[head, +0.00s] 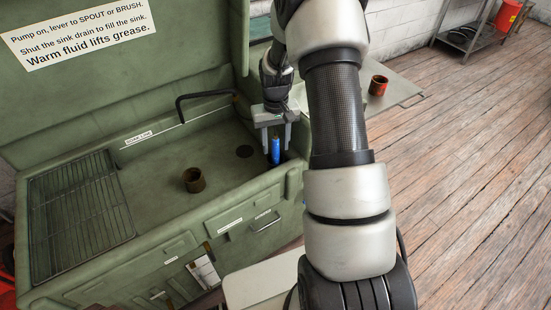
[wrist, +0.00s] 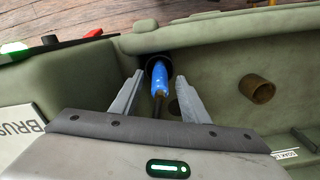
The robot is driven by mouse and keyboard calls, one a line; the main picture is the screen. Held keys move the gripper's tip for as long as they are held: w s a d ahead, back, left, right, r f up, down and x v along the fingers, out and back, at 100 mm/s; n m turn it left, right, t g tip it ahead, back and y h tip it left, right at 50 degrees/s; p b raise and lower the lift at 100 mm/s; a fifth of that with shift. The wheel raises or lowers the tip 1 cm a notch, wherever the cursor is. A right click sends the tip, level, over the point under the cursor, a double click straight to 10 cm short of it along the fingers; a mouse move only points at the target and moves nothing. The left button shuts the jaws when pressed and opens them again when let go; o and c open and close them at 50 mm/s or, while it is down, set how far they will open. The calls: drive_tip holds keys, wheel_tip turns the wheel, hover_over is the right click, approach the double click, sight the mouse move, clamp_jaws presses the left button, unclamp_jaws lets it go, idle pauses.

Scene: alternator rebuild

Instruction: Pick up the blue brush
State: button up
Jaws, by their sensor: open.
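The blue brush (head: 275,150) stands upright at the right end of the green sink, near its right wall. In the wrist view the blue brush (wrist: 160,78) shows its blue body end-on, with a dark part at the far side and a dark stem toward me. My gripper (head: 275,138) is above the sink's right end and points down, with a finger on each side of the brush. In the wrist view my gripper (wrist: 153,88) is open, and gaps show between both fingers and the brush. The brush's lower end is hidden in the head view.
A brown cup-like ring (head: 194,180) stands on the sink floor (head: 150,190), left of the brush. A bent black spout (head: 205,95) rises at the back. A wire rack (head: 80,210) lies at the left. A red can (head: 378,85) stands on a side table (head: 400,95).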

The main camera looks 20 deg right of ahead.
drive_tip(key=shift+c, duration=0.5)
clamp_jaws()
